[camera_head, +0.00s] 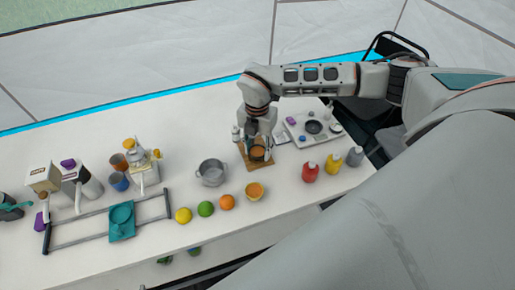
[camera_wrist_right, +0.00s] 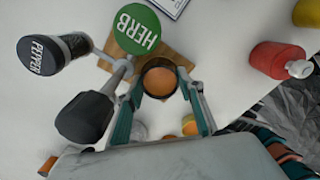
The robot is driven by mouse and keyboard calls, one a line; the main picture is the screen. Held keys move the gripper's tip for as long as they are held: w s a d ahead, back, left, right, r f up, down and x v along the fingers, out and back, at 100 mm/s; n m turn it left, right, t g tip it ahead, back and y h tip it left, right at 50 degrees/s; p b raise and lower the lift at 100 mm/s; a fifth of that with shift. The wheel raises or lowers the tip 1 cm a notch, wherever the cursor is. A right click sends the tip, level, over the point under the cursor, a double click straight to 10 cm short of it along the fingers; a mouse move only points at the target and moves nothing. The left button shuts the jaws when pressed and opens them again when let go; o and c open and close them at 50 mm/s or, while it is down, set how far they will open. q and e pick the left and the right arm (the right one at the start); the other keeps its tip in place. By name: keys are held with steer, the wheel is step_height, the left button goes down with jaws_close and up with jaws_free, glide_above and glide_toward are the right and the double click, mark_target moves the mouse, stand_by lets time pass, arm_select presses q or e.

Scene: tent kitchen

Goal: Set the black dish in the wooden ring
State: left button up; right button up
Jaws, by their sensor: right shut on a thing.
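My right gripper (camera_head: 258,156) reaches down over the wooden board (camera_head: 254,166) near the middle of the table. It is shut on the black dish (camera_head: 257,152), a small round dark-rimmed thing with an orange-brown inside. In the right wrist view the dish (camera_wrist_right: 160,78) sits between the fingertips of my right gripper (camera_wrist_right: 162,88), over the lower edge of the wooden board (camera_wrist_right: 137,48). I cannot tell whether the dish touches the board. I cannot make out a separate wooden ring; the dish and fingers cover part of the board. I do not see my left gripper.
A green-lidded herb jar (camera_wrist_right: 137,29) and a pepper jar (camera_wrist_right: 42,54) stand close to the gripper. A metal pot (camera_head: 212,172) is left of the board.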

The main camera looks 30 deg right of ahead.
mark_target(258, 150)
steer(key=shift+f, duration=0.25)
steer(key=o, duration=0.5)
steer(key=shift+o, duration=0.2)
steer(key=shift+r, duration=0.1)
steer(key=shift+r+p, duration=1.1)
steer(key=shift+r, duration=0.4)
steer(key=shift+r+p, duration=0.55)
steer(key=shift+r, duration=0.65)
step_height(258, 150, up, 6)
steer(key=shift+f, duration=0.25)
